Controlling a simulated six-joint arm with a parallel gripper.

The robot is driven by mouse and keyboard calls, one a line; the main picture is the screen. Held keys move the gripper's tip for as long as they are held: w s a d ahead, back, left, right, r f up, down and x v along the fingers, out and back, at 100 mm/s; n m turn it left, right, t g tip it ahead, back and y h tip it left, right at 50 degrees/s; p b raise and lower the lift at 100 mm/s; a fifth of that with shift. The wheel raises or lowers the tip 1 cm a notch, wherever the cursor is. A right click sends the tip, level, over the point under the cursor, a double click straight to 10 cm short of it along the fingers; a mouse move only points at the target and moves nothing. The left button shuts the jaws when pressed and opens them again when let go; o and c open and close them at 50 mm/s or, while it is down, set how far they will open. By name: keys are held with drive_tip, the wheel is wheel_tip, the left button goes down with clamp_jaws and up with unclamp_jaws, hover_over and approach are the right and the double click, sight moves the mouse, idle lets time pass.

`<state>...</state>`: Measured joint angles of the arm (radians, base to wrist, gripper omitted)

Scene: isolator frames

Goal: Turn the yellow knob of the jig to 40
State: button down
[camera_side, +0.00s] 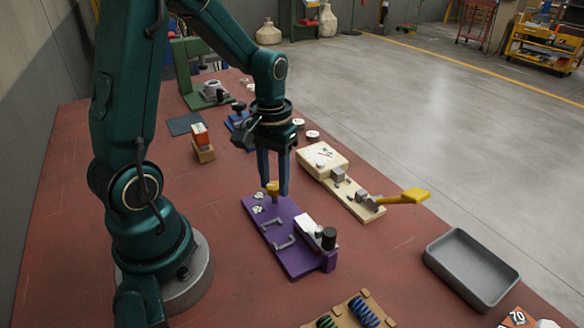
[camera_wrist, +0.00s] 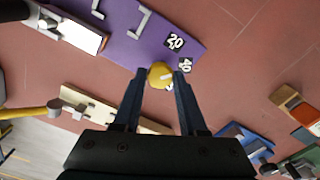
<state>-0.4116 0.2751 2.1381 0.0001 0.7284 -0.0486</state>
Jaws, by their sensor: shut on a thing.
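The yellow knob (camera_side: 272,188) stands at the far end of the purple jig (camera_side: 262,227). My gripper (camera_side: 272,190) points down over it and is shut on the knob. In the wrist view the knob (camera_wrist: 160,74) sits between the two fingertips (camera_wrist: 162,76), with a white mark on its top. On the purple plate (camera_wrist: 130,50), white labels reading 20 (camera_wrist: 175,41) and 40 (camera_wrist: 185,64) show beside the knob. The white mark appears to point toward the right, roughly at the 40 side; its exact alignment is too small to tell.
A cream fixture with a yellow lever (camera_side: 405,197) stands right of the jig. A grey tray (camera_side: 470,268) and a spring holder (camera_side: 355,310) are nearer the front. An orange box on a wooden block (camera_side: 203,150) stands behind left. Red table is bare left of the jig.

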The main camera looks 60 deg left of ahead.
sight(274, 186)
drive_tip(key=shift+m, duration=2)
drive_tip(key=shift+c, duration=2.2)
unclamp_jaws()
drive_tip(key=shift+r, duration=2.6)
